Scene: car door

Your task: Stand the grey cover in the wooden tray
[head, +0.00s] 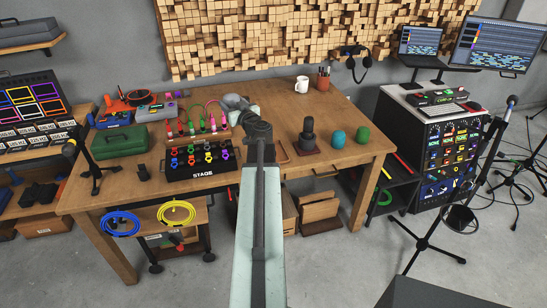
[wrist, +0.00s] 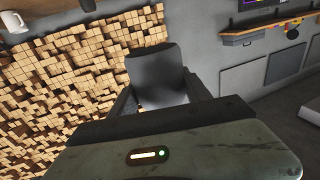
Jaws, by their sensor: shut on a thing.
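The grey cover (head: 235,102) is at the end of my arm in the head view, lying on its side above the table. My gripper (head: 248,108) is shut on it. In the wrist view the grey cover (wrist: 156,72) stands out between the dark fingers of my gripper (wrist: 158,102). A low brown wooden tray (head: 284,156) lies on the table to the right of my arm, which hides part of it. The held cover is up and left of this tray in the head view, apart from it.
A dark upright piece (head: 308,135) on a brown base, a teal cover (head: 338,138) and a green cover (head: 362,135) stand to the right. A rack of coloured plugs (head: 195,130) and a pedal board (head: 200,158) stand left. A white mug (head: 301,85) is behind.

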